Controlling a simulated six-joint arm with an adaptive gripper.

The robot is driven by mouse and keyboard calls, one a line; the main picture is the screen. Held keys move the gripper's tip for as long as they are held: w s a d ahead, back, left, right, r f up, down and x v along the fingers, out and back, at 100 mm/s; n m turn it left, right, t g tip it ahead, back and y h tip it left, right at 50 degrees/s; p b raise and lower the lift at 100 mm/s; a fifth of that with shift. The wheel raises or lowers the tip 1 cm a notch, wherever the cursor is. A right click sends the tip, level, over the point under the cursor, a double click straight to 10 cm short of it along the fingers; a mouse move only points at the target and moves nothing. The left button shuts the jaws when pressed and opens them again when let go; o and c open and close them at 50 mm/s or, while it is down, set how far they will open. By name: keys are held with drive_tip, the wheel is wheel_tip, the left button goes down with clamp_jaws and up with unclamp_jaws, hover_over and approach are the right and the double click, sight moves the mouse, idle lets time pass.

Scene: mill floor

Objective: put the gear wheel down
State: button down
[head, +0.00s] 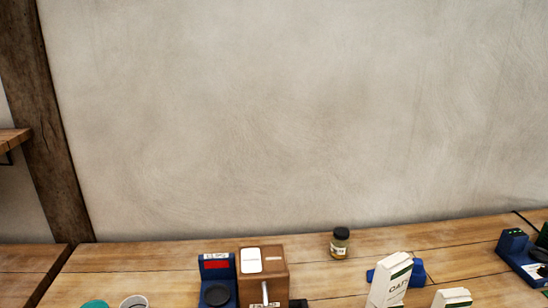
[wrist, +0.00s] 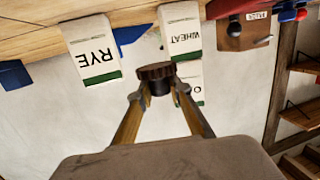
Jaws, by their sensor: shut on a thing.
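The gear wheel (wrist: 156,72) is dark brown with a toothed rim and a darker hub below it. It shows in the middle of the wrist view, which looks upside down. My gripper (wrist: 158,92) is shut on its hub, with one finger on each side. The cartons appear beyond the wheel, and I cannot tell how high it is above the table. Neither the gear wheel nor my gripper shows in the head view.
Wrist view: RYE carton (wrist: 93,52), WHEAT carton (wrist: 180,34), a third carton (wrist: 190,80). Head view: OAT carton (head: 390,281), dark-lidded jar (head: 340,244), brown wooden box (head: 275,285), blue device with red display (head: 217,275), another blue device (head: 520,258). Bare wooden table (head: 180,262) lies at back left.

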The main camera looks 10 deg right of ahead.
drive_tip(key=shift+s+d+f, duration=0.1)
drive_tip(key=shift+d+f, duration=0.05)
drive_tip(key=shift+f, duration=0.5)
drive_tip(key=f, duration=0.1)
drive_tip(key=d+f+m+h, duration=0.1)
drive_tip(key=d+f, duration=0.1)
drive_tip(key=shift+s+d+f+h, duration=0.1)
drive_tip(key=shift+s+h, duration=0.2)
drive_tip(key=shift+h, duration=0.1)
drive_tip(key=d+h, duration=0.1)
drive_tip(key=d+m+h, duration=0.1)
drive_tip(key=d, duration=0.1)
drive_tip(key=d+m+h, duration=0.1)
drive_tip(key=shift+s+d+f, duration=0.15)
drive_tip(key=shift+s+d, duration=0.2)
drive_tip(key=shift+s, duration=0.05)
drive_tip(key=s+d+r+m+g+h, duration=0.15)
drive_tip(key=d+r+m+h, duration=0.35)
drive_tip(key=r, duration=0.7)
drive_tip(key=s+d+r+m+g+h, duration=0.15)
drive_tip(key=d+r+h, duration=0.25)
drive_tip(key=d+r, duration=0.55)
drive_tip(key=a+r, duration=0.4)
drive_tip(key=r, duration=0.4)
drive_tip(key=a+r, duration=0.4)
drive_tip(key=r, duration=0.5)
drive_tip(key=shift+r+m+g, duration=0.3)
drive_tip(key=shift+m, duration=0.05)
drive_tip(key=shift+w+a, duration=0.1)
drive_tip(key=shift+w, duration=0.05)
